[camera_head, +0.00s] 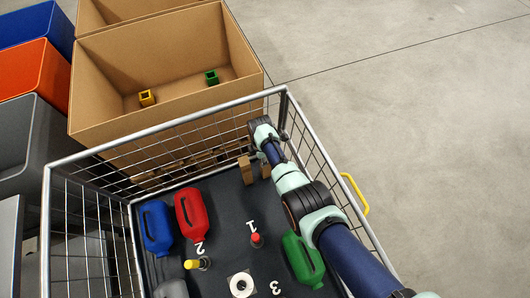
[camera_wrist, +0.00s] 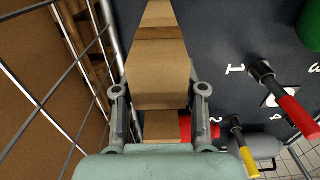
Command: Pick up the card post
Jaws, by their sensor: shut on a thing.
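The card post, a plain tan-brown block-like piece (camera_wrist: 160,75), is between the two fingers of my gripper (camera_wrist: 160,95) in the wrist view. My gripper is shut on it. The post extends beyond the fingers toward the top of the picture, and a tan part shows below them too. In the head view a tan upright piece (camera_head: 246,170) shows just below the end of my arm, inside the wire cage by its back wall. My fingers are hidden there by the wrist. I cannot tell whether the post touches the floor.
The wire cage (camera_head: 168,127) surrounds the dark floor. A large cardboard box (camera_head: 110,103) stands behind the cage.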

